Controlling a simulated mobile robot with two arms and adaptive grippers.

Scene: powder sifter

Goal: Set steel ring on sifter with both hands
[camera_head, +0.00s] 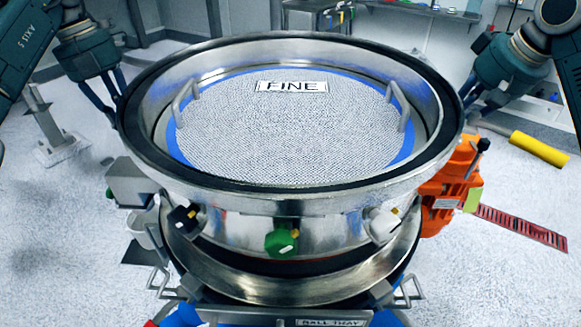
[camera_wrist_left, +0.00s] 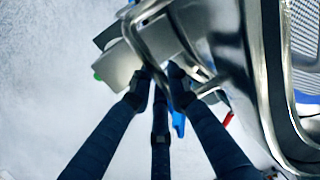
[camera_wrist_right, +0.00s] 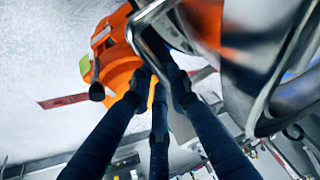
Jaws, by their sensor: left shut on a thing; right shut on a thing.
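The wide steel ring (camera_head: 300,205) has a black gasket on its top edge and fills the middle of the head view. My left gripper (camera_wrist_left: 160,80) is shut on a handle on the ring's left side; the handle shows as a steel bar in the left wrist view (camera_wrist_left: 152,45). My right gripper (camera_wrist_right: 163,78) is shut on the handle (camera_wrist_right: 150,45) on the right side. The sifter body (camera_head: 290,288) shows below the ring. I cannot tell whether the ring touches it. Both fingertips are partly hidden behind the ring in the head view.
A mesh screen (camera_head: 290,140) with a blue rim, two handles and a FINE label shows inside the ring. Green (camera_head: 281,243), black and white knobs stand at the front. An orange motor (camera_head: 447,195) is at the right. A yellow cylinder (camera_head: 539,147) lies on the floor.

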